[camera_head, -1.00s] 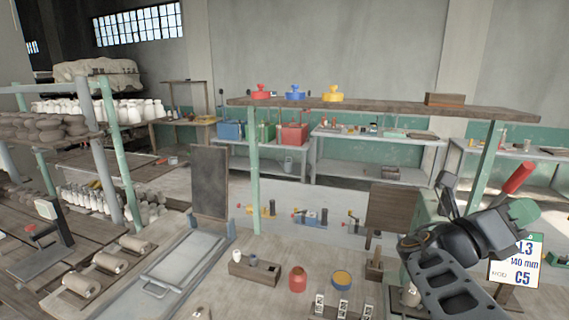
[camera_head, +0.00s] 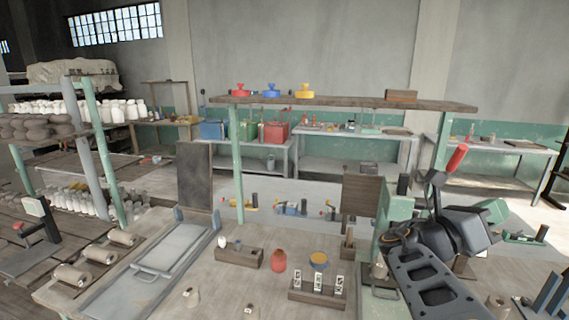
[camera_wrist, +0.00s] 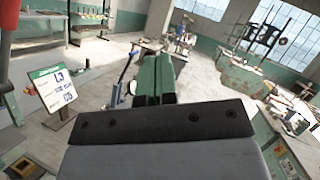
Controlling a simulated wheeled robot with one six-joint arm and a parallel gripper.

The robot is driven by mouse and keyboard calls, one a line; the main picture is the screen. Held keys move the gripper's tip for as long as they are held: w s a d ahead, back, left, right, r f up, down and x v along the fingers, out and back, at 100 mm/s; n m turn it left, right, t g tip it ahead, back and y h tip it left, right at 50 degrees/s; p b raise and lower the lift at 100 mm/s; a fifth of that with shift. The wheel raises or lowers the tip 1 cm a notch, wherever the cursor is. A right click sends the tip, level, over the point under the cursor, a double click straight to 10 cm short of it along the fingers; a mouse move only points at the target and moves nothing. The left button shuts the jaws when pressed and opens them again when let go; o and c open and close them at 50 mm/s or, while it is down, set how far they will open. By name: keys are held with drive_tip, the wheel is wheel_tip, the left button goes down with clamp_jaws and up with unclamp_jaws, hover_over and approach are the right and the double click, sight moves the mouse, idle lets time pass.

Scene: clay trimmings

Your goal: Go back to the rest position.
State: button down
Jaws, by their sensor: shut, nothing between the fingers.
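My gripper (camera_head: 495,210) is at the right of the head view, raised over the right part of the workbench (camera_head: 215,275), with my dark arm below it. In the wrist view its green fingers (camera_wrist: 156,80) are together with nothing between them. They point out into the room, clear of any object. No rest mark or cradle for the arm shows.
A red-handled lever (camera_head: 457,157) stands close behind my wrist. A wooden shelf (camera_head: 350,101) bears red, blue and yellow knobbed pieces. A sign (camera_wrist: 55,88) stands left of the fingers.

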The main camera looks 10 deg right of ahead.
drive_tip(key=a+f+m+t+y, duration=0.1)
drive_tip(key=a+f+m+y, duration=0.1)
drive_tip(key=f+m+y, duration=0.55)
drive_tip(key=a+f+m+y, duration=0.3)
drive_tip(key=f+m+y, duration=0.1)
drive_tip(key=f+m, duration=0.5)
drive_tip(key=a+f+m+t+y, duration=0.1)
drive_tip(key=a+f+m+y, duration=0.1)
drive_tip(key=a, duration=0.5)
drive_tip(key=w+a+f+m+t+y, duration=0.1)
drive_tip(key=a+f+m+t+y, duration=0.1)
drive_tip(key=a+y, duration=0.3)
drive_tip(key=w+a+f+m+t+y, duration=0.1)
drive_tip(key=a+f+m+y, duration=0.1)
drive_tip(key=a, duration=0.8)
drive_tip(key=shift+w+a+f+m+t+y, duration=0.25)
drive_tip(key=shift+a+f+m+t+y, duration=0.25)
drive_tip(key=shift+y, duration=0.35)
drive_tip(key=shift+d, duration=0.2)
